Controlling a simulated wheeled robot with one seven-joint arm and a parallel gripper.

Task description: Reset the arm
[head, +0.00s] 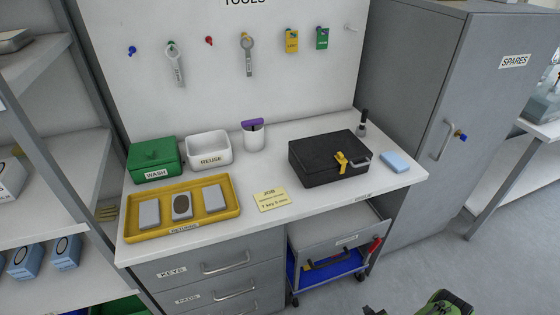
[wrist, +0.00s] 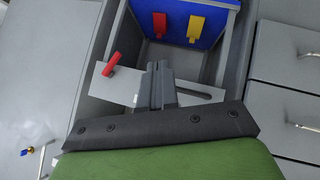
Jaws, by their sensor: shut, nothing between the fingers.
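My gripper (wrist: 158,84) shows in the wrist view with its dark fingers together and nothing between them. Its black mount and green body fill the bottom of that view. The fingers are seen over a grey plate with a slot, beside a red handle (wrist: 112,64), in front of an opening with a blue inside. I cannot tell if they touch anything. In the head view, a green and black part of my arm (head: 440,304) shows at the bottom edge, low in front of the bench and right of the cart (head: 318,236); the fingertips are not clear there.
The white bench (head: 340,206) holds a yellow tray (head: 133,226), green WASH box (head: 153,158), white REUSE bin (head: 209,148), black case (head: 318,170) and blue block (head: 395,161). Grey drawers (head: 215,270) are below. A grey SPARES cabinet (head: 470,100) stands right. Floor right of the cart looks clear.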

